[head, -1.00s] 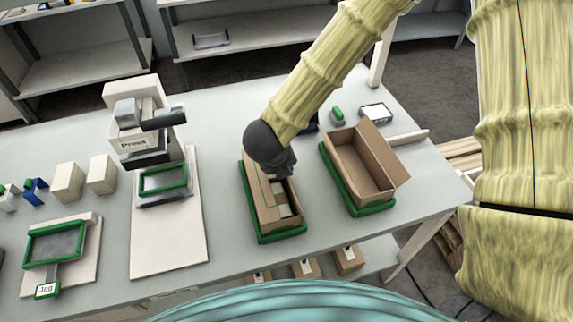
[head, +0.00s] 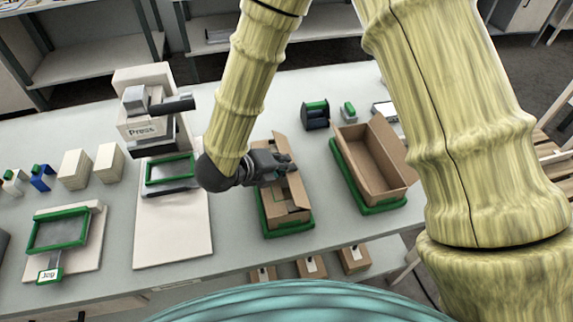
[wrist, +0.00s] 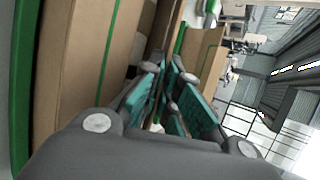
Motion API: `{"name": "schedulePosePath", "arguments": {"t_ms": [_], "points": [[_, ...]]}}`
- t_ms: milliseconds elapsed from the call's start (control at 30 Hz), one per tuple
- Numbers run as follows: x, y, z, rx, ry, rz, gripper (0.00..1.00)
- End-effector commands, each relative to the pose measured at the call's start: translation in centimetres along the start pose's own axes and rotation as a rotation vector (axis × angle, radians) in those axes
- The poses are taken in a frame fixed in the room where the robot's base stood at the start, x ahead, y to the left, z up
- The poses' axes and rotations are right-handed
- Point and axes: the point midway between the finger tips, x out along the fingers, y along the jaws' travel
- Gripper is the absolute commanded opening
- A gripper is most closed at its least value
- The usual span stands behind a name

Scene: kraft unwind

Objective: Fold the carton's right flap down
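The brown carton (head: 292,207) sits in a green-rimmed tray (head: 283,230) in the middle of the table. A flap stands up at its far end (head: 279,146), and a flap on its left side lies inward over part of the opening. My gripper (head: 289,163) reaches across the far half of the carton from the left and hides part of the right flap.
A second, open carton (head: 362,165) stands in a green tray (head: 376,208) to the right. A press (head: 145,115) and a jig (head: 58,232) stand to the left. A dark, green-topped spool (head: 316,114) is behind. Bare table lies between the two trays.

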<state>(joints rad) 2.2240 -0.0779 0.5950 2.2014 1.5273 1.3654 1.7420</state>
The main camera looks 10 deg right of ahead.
Motion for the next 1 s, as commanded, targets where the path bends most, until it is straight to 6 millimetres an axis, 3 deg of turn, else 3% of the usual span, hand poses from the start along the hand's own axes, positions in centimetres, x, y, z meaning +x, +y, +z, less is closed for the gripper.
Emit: {"name": "schedulePosePath", "arguments": {"t_ms": [400, 900, 1000], "points": [[0.08, 0.66, -0.03, -0.049, 0.0, -0.119, 0.0], [0.08, 0.63, -0.04, -0.055, 0.001, -0.133, 0.0], [0.08, 0.63, -0.04, -0.055, 0.001, -0.132, 0.18]]}}
